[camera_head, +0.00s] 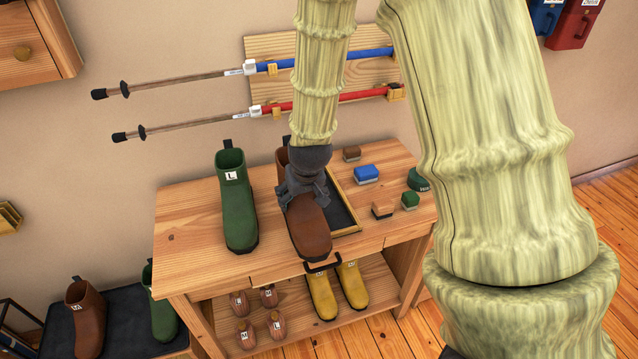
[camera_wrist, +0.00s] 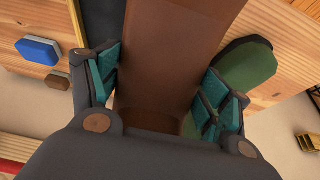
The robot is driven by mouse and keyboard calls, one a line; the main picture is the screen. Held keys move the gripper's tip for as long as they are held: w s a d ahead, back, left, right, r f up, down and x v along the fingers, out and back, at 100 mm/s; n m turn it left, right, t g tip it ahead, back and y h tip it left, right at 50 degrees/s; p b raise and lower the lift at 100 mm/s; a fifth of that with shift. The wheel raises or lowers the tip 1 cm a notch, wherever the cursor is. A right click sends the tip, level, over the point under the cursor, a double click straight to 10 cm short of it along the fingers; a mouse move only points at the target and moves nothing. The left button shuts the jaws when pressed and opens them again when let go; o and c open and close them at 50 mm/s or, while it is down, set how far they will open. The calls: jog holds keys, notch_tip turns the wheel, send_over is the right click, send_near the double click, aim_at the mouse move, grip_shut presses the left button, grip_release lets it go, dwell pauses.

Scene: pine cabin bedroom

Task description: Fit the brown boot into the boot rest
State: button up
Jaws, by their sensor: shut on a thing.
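My gripper (camera_head: 304,192) is shut on a brown boot (camera_head: 310,228) above the workbench (camera_head: 190,248), with its toe toward the bench's front edge. In the wrist view, the teal finger pads grip both sides of the brown boot (camera_wrist: 178,45). My gripper hides much of its shaft in the head view. A dark, wood-rimmed tray (camera_head: 340,204) lies behind and right of the boot; it may be the boot rest, but I cannot tell. Whether the boot touches the bench is unclear. Another brown boot (camera_head: 86,318) stands on a dark mat at lower left.
A green boot marked L (camera_head: 236,205) stands close left of the held boot. A blue brush (camera_head: 367,174) and several small blocks lie right of the tray. Trekking poles (camera_head: 190,82) hang behind.

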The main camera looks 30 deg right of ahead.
jog(key=shift+w+d+f+p, duration=0.95)
jog(key=shift+w+d, duration=0.5)
jog(key=shift+d, duration=0.55)
jog(key=shift+w+d+f+p, duration=0.9)
jog(key=shift+w+d, duration=0.6)
jog(key=shift+d, duration=0.55)
jog(key=shift+w+d+f+p, duration=0.7)
jog(key=shift+w+d+p, duration=0.6)
jog(key=shift+d, duration=0.7)
jog(key=shift+w+f+b, duration=0.1)
jog(key=shift+b, duration=0.2)
jog(key=o, duration=1.5)
jog(key=shift+c, duration=0.2)
jog(key=b+v, duration=0.2)
jog(key=v, duration=1)
jog(key=shift+b, duration=0.3)
